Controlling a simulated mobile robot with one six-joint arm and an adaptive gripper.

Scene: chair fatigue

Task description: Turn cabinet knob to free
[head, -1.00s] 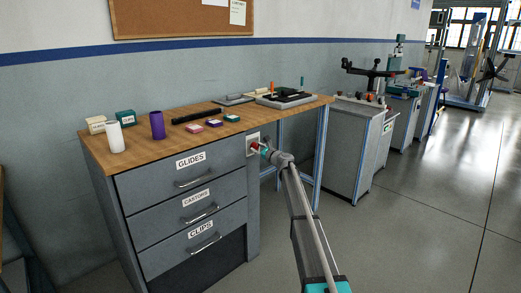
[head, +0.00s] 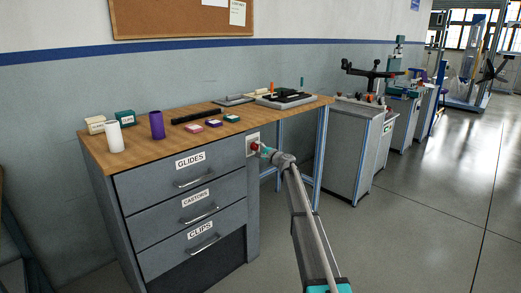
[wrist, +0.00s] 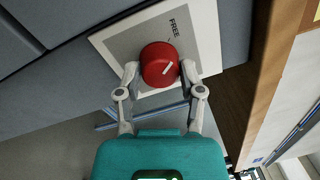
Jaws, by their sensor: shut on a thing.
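The red round cabinet knob (wrist: 158,57) sits on a pale plate (wrist: 118,43) on the cabinet's front. The word FREE is printed on the plate, above and slightly right of the knob in the wrist view. A short white pointer line on the knob slants up to the right. My gripper (wrist: 161,72) is shut on the knob, one finger on each side. In the head view the knob (head: 254,146) and plate show at the cabinet's upper right corner, with my gripper (head: 262,151) against the knob.
The grey cabinet has drawers labelled GLIDES (head: 191,160), CASTORS and CLIPS. Its wooden top (head: 170,145) holds a white cylinder (head: 114,137), a purple cylinder (head: 157,125) and small boxes. Open floor lies to the right.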

